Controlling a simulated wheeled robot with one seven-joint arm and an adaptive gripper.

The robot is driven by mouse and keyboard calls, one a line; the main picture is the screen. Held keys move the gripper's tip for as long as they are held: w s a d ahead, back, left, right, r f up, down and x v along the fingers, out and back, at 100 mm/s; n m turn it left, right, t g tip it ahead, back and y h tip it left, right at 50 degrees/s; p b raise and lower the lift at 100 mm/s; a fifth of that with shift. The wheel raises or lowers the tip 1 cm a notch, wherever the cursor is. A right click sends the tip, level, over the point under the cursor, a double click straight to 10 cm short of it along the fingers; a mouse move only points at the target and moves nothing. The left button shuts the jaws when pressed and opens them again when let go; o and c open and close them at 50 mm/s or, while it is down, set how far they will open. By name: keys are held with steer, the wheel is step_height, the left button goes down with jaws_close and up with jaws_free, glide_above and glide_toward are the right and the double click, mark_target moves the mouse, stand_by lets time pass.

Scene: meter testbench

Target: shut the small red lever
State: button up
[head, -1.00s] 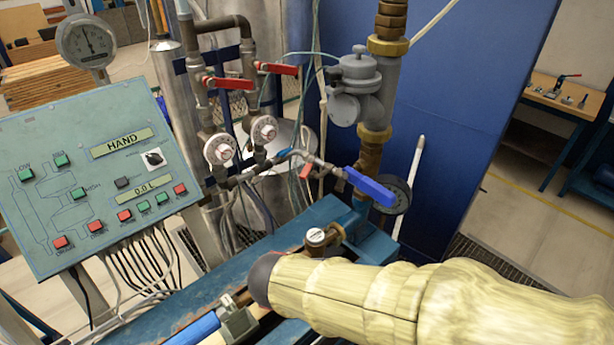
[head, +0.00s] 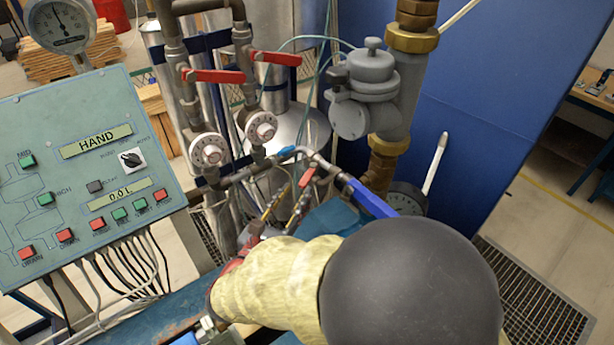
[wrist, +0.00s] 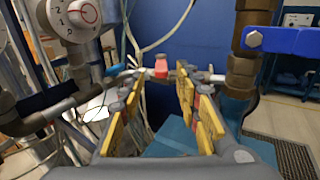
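The small red lever (head: 307,173) sits on the thin pipe between the two dials and the big blue lever. In the wrist view the small red lever (wrist: 161,68) shows straight ahead, between and beyond the finger ends. My gripper (wrist: 161,88) is open and empty, with its yellow-padded fingers spread on either side of the view. In the head view my gripper (head: 284,204) is below the small lever, pointing up at it, partly hidden by my own arm. I see no contact with the lever.
Two larger red levers (head: 213,76) (head: 277,58) stand above the dials (head: 208,151). A blue lever (head: 370,197) is just right of the small one; it also shows in the wrist view (wrist: 290,40). A control panel (head: 85,170) stands at left.

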mark_target(301, 187)
steer(key=x, duration=0.6)
steer(key=shift+d+b, duration=0.15)
steer(key=shift+b, duration=0.25)
steer(key=shift+s, duration=0.1)
steer(key=shift+c, duration=1.1)
jaws_close()
